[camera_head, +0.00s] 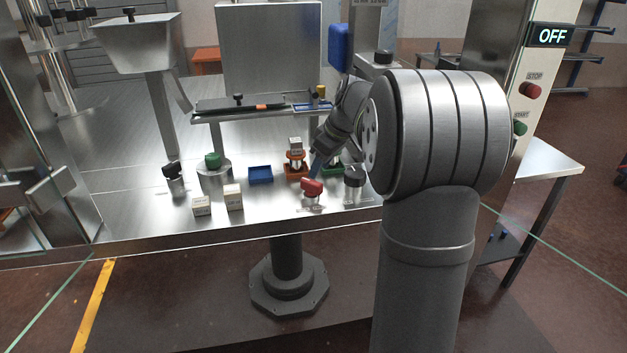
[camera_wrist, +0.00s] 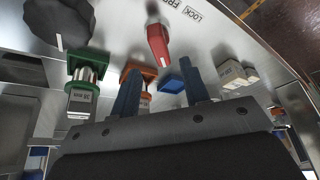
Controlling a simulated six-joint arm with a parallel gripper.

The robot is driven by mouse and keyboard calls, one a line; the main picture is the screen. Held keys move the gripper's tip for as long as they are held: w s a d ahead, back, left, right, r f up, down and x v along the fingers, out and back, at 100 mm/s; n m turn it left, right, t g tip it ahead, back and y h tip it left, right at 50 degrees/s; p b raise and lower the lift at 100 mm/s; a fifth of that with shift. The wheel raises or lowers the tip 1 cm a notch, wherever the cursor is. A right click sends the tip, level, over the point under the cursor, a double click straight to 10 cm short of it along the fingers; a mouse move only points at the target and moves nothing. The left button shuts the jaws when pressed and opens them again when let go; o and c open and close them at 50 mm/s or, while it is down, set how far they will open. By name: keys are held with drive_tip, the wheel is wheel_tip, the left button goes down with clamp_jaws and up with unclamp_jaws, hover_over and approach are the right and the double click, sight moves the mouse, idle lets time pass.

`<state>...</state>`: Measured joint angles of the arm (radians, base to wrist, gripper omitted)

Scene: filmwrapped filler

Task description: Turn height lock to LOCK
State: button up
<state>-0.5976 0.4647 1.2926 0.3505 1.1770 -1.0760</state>
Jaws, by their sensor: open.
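The height lock appears as a red lever handle (camera_head: 312,186) on the steel table's front part. In the wrist view the red handle (camera_wrist: 158,42) has a white mark at its lower end, and a plate reading LOCK and FREE (camera_wrist: 188,13) lies beside its base. I cannot tell which word the handle points to. My gripper (camera_wrist: 164,65) is open, with one blue finger on each side of the view and nothing held. The handle shows between and beyond the fingertips. In the head view my gripper (camera_head: 317,164) is just above the handle; contact is unclear.
A black knob (camera_head: 355,176) stands right of the handle. Orange (camera_head: 297,172) and green (camera_head: 333,169) holders stand behind it. A display (camera_head: 552,35) reads OFF.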

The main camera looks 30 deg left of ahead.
sight(313, 181)
drive_tip(key=x, duration=0.6)
drive_tip(key=shift+f, duration=0.1)
drive_tip(key=shift+c, duration=0.4)
clamp_jaws()
